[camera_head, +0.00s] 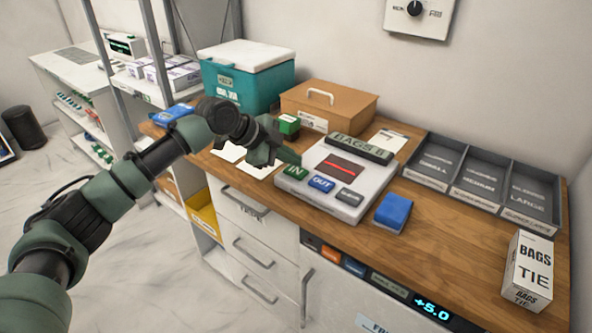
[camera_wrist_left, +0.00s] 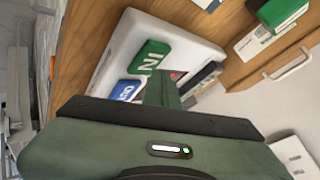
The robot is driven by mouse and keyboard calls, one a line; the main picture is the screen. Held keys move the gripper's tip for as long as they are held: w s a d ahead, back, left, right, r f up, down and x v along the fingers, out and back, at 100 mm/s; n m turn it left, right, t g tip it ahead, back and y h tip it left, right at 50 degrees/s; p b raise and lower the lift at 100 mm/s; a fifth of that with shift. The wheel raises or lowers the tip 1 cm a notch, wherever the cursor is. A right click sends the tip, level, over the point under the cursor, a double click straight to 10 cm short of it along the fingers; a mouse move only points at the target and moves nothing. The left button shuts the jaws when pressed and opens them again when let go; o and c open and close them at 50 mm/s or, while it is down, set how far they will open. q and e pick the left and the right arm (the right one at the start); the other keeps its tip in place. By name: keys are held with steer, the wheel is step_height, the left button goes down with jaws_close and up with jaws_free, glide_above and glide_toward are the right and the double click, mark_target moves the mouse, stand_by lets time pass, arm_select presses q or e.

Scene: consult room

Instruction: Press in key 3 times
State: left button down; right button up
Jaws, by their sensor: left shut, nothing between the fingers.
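The white keypad device (camera_head: 371,190) sits on the wooden counter, with a dark display showing a red line and a "BAGS" label bar at its back. Its green IN key (camera_head: 294,171) is at the left front corner, with the blue OUT key (camera_head: 321,183) and a grey key (camera_head: 349,196) to its right. My left gripper (camera_head: 288,156) is shut and empty, its tips just behind the IN key in the head view. In the left wrist view, the closed fingers (camera_wrist_left: 162,90) point toward the device beside the IN key (camera_wrist_left: 150,57). I cannot tell whether they touch. My right gripper is not in view.
A blue block (camera_head: 393,213) lies right of the device. A compartment tray (camera_head: 428,180) and a bags-and-ties box (camera_head: 528,270) stand farther right. A teal cooler (camera_head: 246,85), a wooden box (camera_head: 328,110) and a small green box (camera_head: 288,126) stand behind. The counter's front right is mostly clear.

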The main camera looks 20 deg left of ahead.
mark_target(292, 171)
arm_select(q)
steer(key=shift+f, duration=0.25)
steer(key=shift+f, duration=0.6)
stand_by(0.7)
stand_by(0.4)
steer(key=shift+r+p, duration=0.95)
steer(key=shift+r, duration=0.1)
step_height(292, 171, up, 5)
steer(key=p, duration=0.4)
steer(key=shift+p, duration=0.35)
